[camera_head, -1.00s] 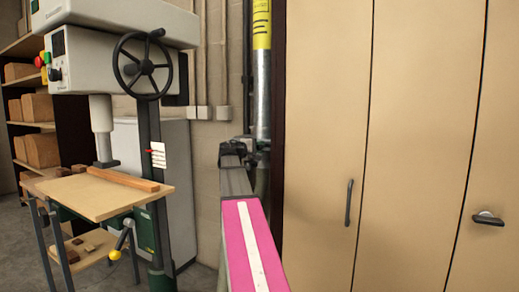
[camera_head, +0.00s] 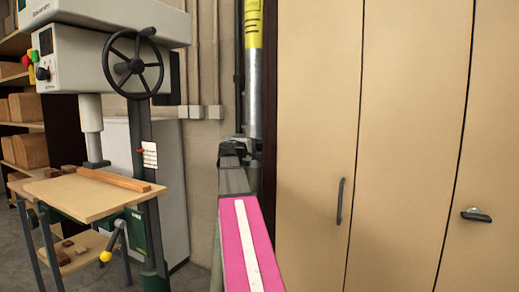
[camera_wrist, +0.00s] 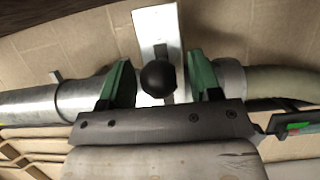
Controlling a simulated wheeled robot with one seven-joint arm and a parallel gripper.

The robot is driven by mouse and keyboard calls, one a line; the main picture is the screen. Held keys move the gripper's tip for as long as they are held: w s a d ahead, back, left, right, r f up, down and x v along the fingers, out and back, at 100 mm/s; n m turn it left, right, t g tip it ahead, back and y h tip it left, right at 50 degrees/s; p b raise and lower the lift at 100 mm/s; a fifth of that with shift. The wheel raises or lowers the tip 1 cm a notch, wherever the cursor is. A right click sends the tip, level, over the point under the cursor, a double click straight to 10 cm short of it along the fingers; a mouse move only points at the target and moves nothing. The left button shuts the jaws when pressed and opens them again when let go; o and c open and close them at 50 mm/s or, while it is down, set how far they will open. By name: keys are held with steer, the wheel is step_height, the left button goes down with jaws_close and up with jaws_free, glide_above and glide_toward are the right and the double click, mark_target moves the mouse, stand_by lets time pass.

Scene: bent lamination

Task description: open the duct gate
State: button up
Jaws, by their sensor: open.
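The duct gate (camera_wrist: 155,28) shows in the wrist view as a pale metal plate with a dark slot, crossing the duct line. A round black knob (camera_wrist: 158,77) is in front of it. My gripper (camera_wrist: 163,72) is open, with one green finger on each side of the knob. Gaps show between knob and fingers, so it is not gripped. In the head view my gripper (camera_head: 231,153) is at the foot of the metal duct (camera_head: 254,90), below a yellow label (camera_head: 254,28). The gate and knob are hidden there behind my arm.
A metal pipe (camera_wrist: 38,104) and a pale hose (camera_wrist: 275,80) flank the gate. A drill press (camera_head: 100,60) with a wooden table (camera_head: 85,195) stands left. Tan cabinet doors (camera_head: 410,130) with handles stand right, close to my arm.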

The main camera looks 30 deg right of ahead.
steer(key=s+a, duration=0.1)
steer(key=a, duration=0.9)
steer(key=shift+s+a, duration=0.25)
steer(key=shift+a, duration=0.05)
steer(key=shift+f, duration=0.1)
steer(key=s+a+f+y, duration=0.1)
steer(key=a+f+y, duration=0.3)
steer(key=f, duration=0.7)
steer(key=a+f+y, duration=0.2)
steer(key=a+f, duration=0.3)
steer(key=f, duration=0.6)
steer(key=s+a+f+y, duration=0.1)
steer(key=a+f+y, duration=0.3)
steer(key=f, duration=0.7)
steer(key=s+a+f+g+y, duration=0.1)
steer(key=s+a+f+y, duration=0.3)
steer(key=a+f, duration=0.5)
steer(key=s+a+f+m+g+y, duration=0.1)
steer(key=s+a+f+y, duration=0.2)
steer(key=s+a+f, duration=0.6)
step_height(320, 180, down, 3)
steer(key=shift+s+a+m+g+y, duration=0.2)
steer(key=shift+a+m+g+y, duration=0.1)
steer(key=shift+y, duration=0.1)
